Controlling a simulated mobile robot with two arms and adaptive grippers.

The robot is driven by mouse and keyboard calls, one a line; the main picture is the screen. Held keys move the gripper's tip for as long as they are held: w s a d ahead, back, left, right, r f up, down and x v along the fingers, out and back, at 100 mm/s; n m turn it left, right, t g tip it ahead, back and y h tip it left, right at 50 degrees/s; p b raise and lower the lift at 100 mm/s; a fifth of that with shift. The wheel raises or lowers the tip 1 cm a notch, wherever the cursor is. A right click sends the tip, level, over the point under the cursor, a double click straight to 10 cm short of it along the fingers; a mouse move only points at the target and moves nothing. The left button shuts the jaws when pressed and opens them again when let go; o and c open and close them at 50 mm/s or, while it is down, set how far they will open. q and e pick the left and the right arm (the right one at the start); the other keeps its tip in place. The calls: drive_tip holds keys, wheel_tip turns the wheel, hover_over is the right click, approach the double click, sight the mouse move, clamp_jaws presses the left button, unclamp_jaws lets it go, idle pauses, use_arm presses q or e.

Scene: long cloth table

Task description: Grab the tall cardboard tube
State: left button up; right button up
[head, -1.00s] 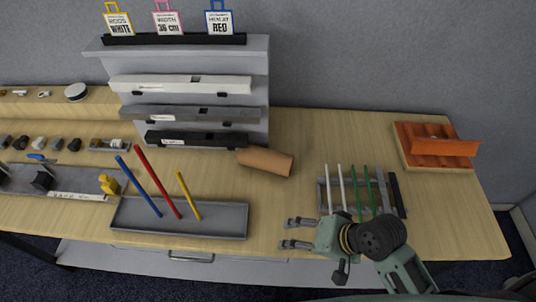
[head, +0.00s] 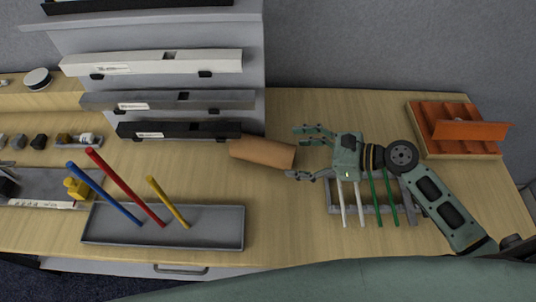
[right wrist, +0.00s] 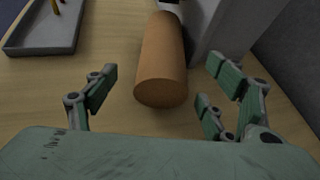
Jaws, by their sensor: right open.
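The cardboard tube (head: 262,152) is a brown cylinder on the wooden table, in front of the grey stand. In the head view it looks tilted or lying, with its near end toward my right gripper. My right gripper (head: 308,152) is open, its fingers pointing left at the tube's right end. In the right wrist view the tube (right wrist: 162,62) runs away from me, its near end just beyond and between the open fingers (right wrist: 160,92). Nothing is between the fingertips. My left gripper is not in view.
A grey tray (head: 215,228) holds blue, red and yellow rods. The grey stand (head: 180,62) with shelf bars rises beside the tube's far end. A rack (head: 335,198) with white and green rods lies under my right arm. An orange-brown ridged tray (head: 425,125) stands at right.

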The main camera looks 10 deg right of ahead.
sight(272, 152)
drive_tip(key=p+x, duration=0.2)
drive_tip(key=x, duration=0.5)
drive_tip(key=shift+w, duration=0.2)
drive_tip(key=shift+w+a+f, duration=0.25)
drive_tip(key=shift+a+f, duration=0.05)
drive_tip(key=shift+a, duration=0.1)
drive_tip(key=c, duration=1.2)
drive_tip(key=shift+d, duration=0.1)
drive_tip(key=shift+s, duration=0.1)
